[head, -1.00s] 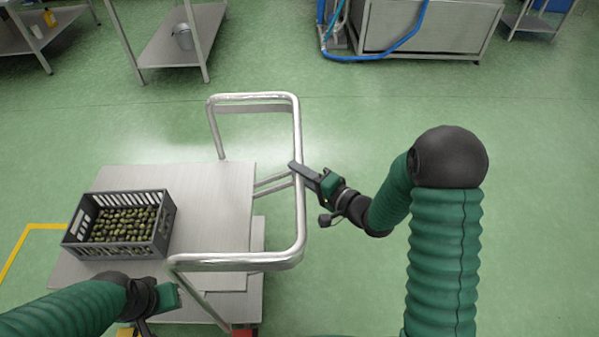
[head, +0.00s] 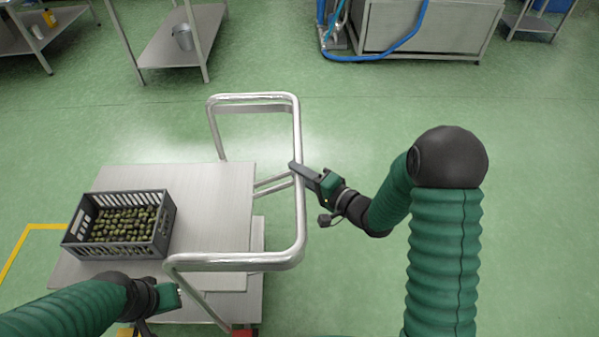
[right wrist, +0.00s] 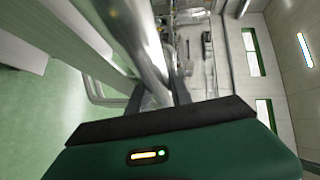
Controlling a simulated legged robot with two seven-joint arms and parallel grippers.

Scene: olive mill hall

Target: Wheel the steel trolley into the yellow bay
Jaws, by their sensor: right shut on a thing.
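The steel trolley (head: 214,190) stands on the left, its push handle (head: 300,215) toward the right. My right gripper (head: 297,171) is shut on the right-hand bar of that handle. In the right wrist view the bar (right wrist: 148,55) runs down between the gripper's fingers (right wrist: 160,92). My left gripper (head: 168,298) is near the trolley's lower front edge; its fingers are mostly hidden, so I cannot tell if they touch anything.
A dark crate (head: 166,226) of olives sits on the trolley's top shelf. A steel table (head: 180,50) with a bucket (head: 183,37) stands at the back left. A steel tank (head: 430,32) with a blue hose (head: 375,57) is at the back. The green floor between is clear.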

